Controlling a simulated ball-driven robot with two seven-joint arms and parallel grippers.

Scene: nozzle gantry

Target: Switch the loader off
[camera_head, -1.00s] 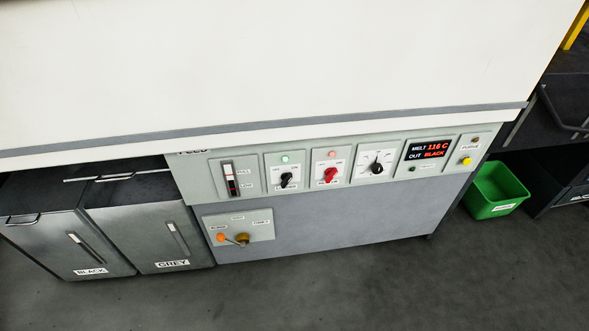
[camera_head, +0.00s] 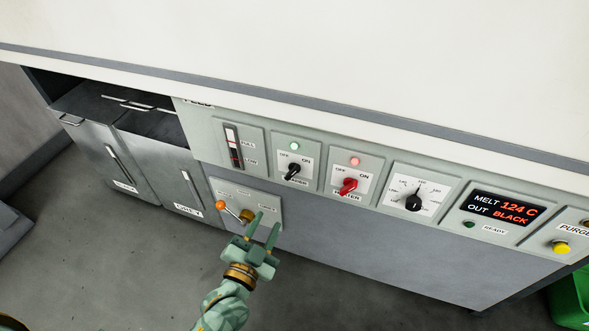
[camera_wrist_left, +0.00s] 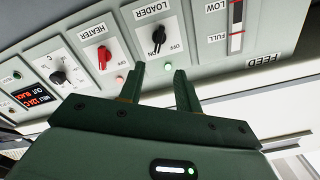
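The loader switch (camera_head: 292,171) is a black turn knob on a white plate marked OFF at left and ON at right, on the machine's front panel. A green lamp (camera_head: 294,146) above it is lit. The knob looks turned toward ON. It also shows in the left wrist view (camera_wrist_left: 158,38), upside down, beyond the fingertips. My left gripper (camera_head: 266,220) is open and empty, below the loader switch and apart from it. In the left wrist view its two fingers (camera_wrist_left: 160,72) stand apart, with the green lamp showing between them. My right gripper is not in view.
Right of the loader are the red heater knob (camera_head: 347,187), a black dial (camera_head: 413,201), the melt display (camera_head: 502,208) and a yellow purge button (camera_head: 561,247). An orange-tipped lever (camera_head: 228,209) sits on a lower plate near my gripper.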

